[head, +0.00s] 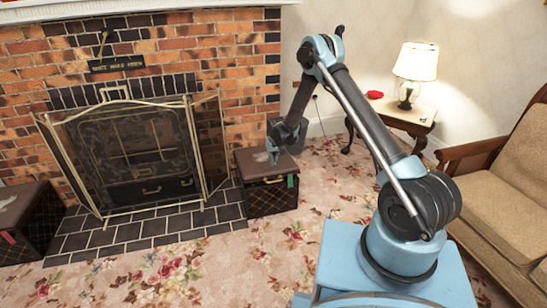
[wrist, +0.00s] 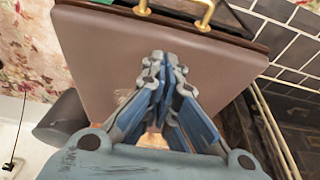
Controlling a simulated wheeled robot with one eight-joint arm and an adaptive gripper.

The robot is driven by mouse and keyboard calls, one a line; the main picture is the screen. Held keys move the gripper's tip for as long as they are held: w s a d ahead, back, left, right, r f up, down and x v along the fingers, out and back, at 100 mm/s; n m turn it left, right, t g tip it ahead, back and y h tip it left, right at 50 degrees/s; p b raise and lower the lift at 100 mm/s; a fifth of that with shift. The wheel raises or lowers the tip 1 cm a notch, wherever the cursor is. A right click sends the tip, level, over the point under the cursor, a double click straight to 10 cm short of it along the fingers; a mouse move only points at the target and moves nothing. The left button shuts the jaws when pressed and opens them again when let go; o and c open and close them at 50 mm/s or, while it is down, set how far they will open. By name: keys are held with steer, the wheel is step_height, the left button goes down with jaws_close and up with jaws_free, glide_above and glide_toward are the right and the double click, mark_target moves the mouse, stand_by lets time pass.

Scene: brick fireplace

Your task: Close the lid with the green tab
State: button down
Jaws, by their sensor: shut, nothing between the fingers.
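A dark box (head: 270,200) with a green tab (head: 291,181) on its front stands right of the fireplace. Its brown lid (head: 248,161) lies about flat over the box; I cannot tell whether it is fully seated. In the wrist view the lid (wrist: 95,55) fills the middle, with a brass handle (wrist: 205,18) at the top edge. My gripper (head: 273,158) points down at the lid, fingers together and empty. The wrist view shows the closed fingertips (wrist: 163,62) over the lid; touching or just above, I cannot tell.
A similar box (head: 25,225) with a red tab (head: 8,237) stands at the far left. A folding fire screen (head: 130,150) stands beside the green-tab box. A side table (head: 400,115) with a lamp (head: 412,70) and a sofa (head: 500,170) are at right. The flowered carpet (head: 190,270) in front is clear.

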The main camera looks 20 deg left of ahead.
mark_target(273, 170)
steer(key=shift+s+f, duration=0.1)
steer(key=shift+f, duration=2.15)
